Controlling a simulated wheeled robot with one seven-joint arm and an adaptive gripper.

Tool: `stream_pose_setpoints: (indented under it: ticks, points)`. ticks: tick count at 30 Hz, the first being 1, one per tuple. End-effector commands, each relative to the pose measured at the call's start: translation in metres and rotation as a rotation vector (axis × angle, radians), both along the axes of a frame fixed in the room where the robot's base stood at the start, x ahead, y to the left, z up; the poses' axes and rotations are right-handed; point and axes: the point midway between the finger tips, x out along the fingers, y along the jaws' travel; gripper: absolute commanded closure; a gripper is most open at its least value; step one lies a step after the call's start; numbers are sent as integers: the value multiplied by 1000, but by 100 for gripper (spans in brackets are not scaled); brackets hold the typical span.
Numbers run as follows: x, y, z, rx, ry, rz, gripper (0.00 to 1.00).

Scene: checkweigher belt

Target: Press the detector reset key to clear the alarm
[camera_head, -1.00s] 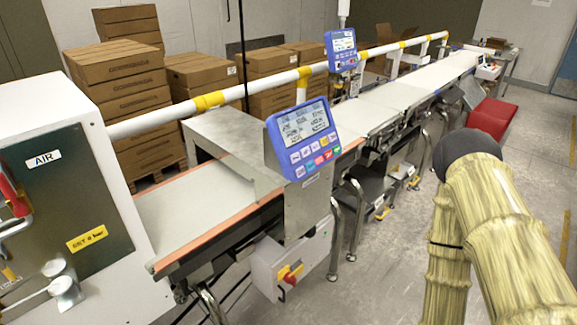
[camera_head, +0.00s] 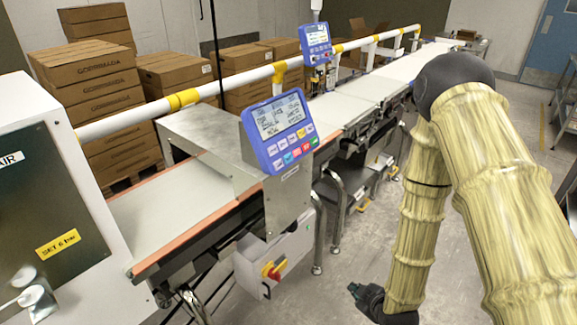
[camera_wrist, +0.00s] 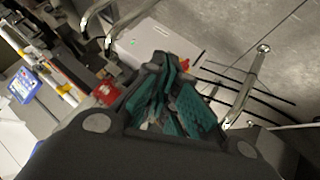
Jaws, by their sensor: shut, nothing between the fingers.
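The near blue control panel (camera_head: 278,132) is mounted on the metal detector housing over the belt. It has a lit screen above rows of small coloured keys (camera_head: 292,146), red and green among them. Their labels are too small to read, so I cannot tell which is the reset key. My gripper (camera_head: 354,289) is low at the bottom centre, to the right of the panel and well below it, apart from it. In the wrist view my gripper (camera_wrist: 172,98) shows teal finger pads close together, shut and empty. A blue panel (camera_wrist: 22,86) shows at that view's left edge.
A grey box with a red-yellow switch (camera_head: 273,268) hangs below the panel. A white pipe rail (camera_head: 225,87) runs behind the belt (camera_head: 170,205). A second blue panel (camera_head: 316,42) stands farther back. Open floor (camera_head: 335,270) lies between my arm and the conveyor legs.

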Motion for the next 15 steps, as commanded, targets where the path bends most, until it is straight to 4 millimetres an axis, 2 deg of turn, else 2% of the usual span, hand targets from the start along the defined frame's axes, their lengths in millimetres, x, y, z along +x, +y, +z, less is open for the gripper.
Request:
stream_pose_setpoints:
  ticks: [1,6,11,15]
  points:
    - [22,7,16,-30,-81,57,100]
    - [84,31,78,-158,-359,244,100]
    - [131,54,145,-303,-631,388,100]
    - [161,74,210,-447,-876,485,100]
